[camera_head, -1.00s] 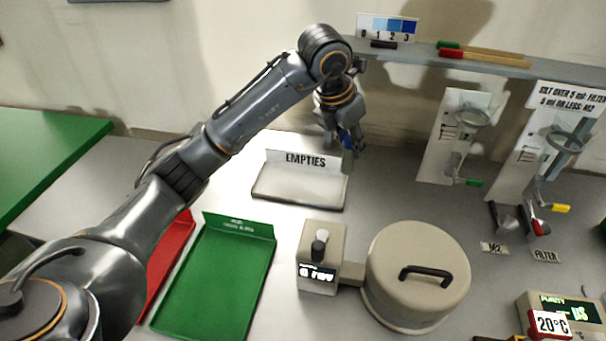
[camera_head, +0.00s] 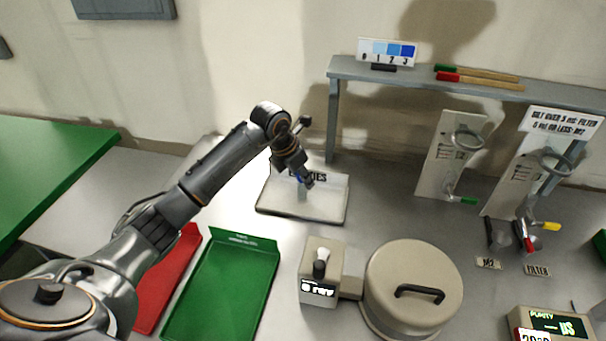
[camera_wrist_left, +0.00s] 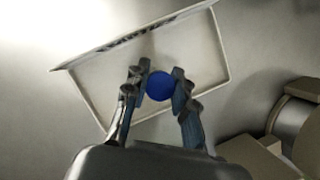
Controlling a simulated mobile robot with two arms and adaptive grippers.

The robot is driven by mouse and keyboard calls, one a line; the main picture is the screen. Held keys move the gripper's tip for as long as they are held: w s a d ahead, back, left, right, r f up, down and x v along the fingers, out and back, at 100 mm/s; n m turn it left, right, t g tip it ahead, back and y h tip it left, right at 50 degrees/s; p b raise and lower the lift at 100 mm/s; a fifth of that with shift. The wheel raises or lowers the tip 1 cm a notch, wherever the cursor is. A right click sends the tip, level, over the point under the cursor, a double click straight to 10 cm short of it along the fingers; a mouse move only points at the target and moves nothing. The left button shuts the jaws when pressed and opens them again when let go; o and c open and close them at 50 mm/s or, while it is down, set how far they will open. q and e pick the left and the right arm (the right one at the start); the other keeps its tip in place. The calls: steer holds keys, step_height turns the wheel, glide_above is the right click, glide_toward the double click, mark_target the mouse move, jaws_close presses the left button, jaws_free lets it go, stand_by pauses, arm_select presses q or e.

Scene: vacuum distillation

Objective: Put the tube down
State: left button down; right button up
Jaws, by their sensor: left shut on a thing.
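My left gripper (camera_head: 304,181) is over the white tray labelled EMPTIES (camera_head: 330,207), in front of its upright label panel. In the left wrist view the gripper (camera_wrist_left: 159,90) is shut on the tube, whose round blue cap (camera_wrist_left: 160,85) shows between the fingers. The tube (camera_head: 301,193) is a small pale shape below the fingers in the head view, roughly upright. The tray (camera_wrist_left: 221,52) lies beneath it in the wrist view. Whether the tube's lower end touches the tray floor cannot be told. My right gripper is not in view.
A green tray (camera_head: 225,290) and a red tray (camera_head: 163,285) lie left of a beige lidded machine (camera_head: 413,285) with a control box (camera_head: 322,262). A grey shelf (camera_head: 460,84) stands behind. Two panels with rings (camera_head: 450,155) stand at the right.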

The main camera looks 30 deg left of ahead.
arm_select(q)
steer(key=shift+f, duration=0.25)
steer(key=shift+f, duration=0.2)
steer(key=c, duration=1.1)
jaws_free()
steer(key=shift+r, duration=0.1)
steer(key=shift+r, duration=0.2)
steer(key=b+v, duration=0.2)
steer(key=v, duration=0.9)
steer(key=shift+s+r, duration=0.25)
steer(key=shift+r, duration=0.1)
